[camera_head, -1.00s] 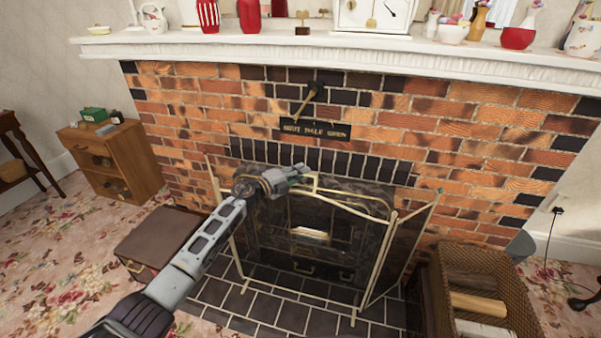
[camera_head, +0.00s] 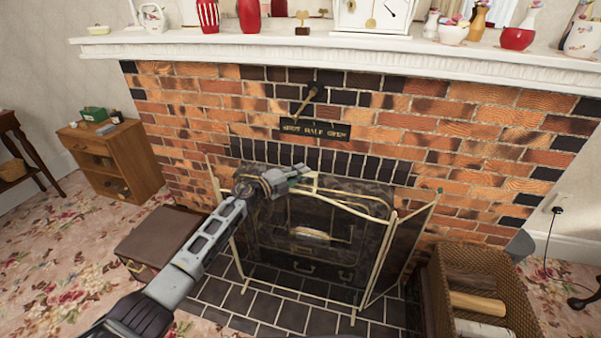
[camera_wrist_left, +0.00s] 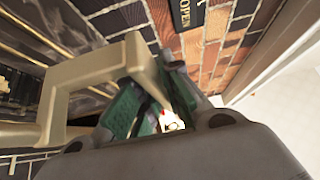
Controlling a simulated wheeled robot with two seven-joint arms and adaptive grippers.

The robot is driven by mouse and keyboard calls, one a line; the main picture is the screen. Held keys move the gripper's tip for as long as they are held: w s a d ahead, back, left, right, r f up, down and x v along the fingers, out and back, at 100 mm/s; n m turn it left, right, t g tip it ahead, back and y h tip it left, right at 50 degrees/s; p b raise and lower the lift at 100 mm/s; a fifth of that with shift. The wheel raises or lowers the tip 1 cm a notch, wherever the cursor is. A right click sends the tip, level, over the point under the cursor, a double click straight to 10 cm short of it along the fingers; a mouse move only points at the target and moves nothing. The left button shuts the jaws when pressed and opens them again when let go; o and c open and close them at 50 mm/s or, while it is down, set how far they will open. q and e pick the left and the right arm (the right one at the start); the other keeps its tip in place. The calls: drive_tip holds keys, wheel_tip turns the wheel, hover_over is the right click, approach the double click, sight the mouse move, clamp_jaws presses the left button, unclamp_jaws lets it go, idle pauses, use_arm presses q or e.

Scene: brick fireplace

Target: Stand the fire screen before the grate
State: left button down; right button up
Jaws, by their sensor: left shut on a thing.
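The fire screen (camera_head: 404,250) has dark see-through panels in a cream and brass frame. In the head view it is upright at the tiled hearth, in front of the fireplace opening, with its side panels angled. The grate (camera_head: 312,236) shows dimly through the middle panel. My left gripper (camera_head: 290,178) reaches in from the left and is shut on the handle at the screen's top. In the left wrist view the cream handle (camera_wrist_left: 92,68) passes between the green-padded fingers. Whether the screen's feet all touch the hearth is hard to tell. My right gripper is not in view.
A brown case (camera_head: 160,243) lies left of the hearth (camera_head: 240,300). A wicker basket with logs (camera_head: 480,262) stands close on the right. A white mantelpiece (camera_head: 330,48) with ornaments runs above. A wooden cabinet (camera_head: 112,158) stands at the left wall.

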use_arm(q)
drive_tip(key=shift+r, duration=0.4)
drive_tip(key=c, duration=1.5)
unclamp_jaws()
drive_tip(key=shift+s+f, duration=0.1)
drive_tip(key=shift+f, duration=0.45)
drive_tip(key=shift+s+a+r, duration=0.1)
drive_tip(key=shift+a+r, duration=0.05)
drive_tip(key=shift+a, duration=0.05)
drive_tip(key=shift+v, duration=5.7)
drive_tip(key=shift+r, duration=0.25)
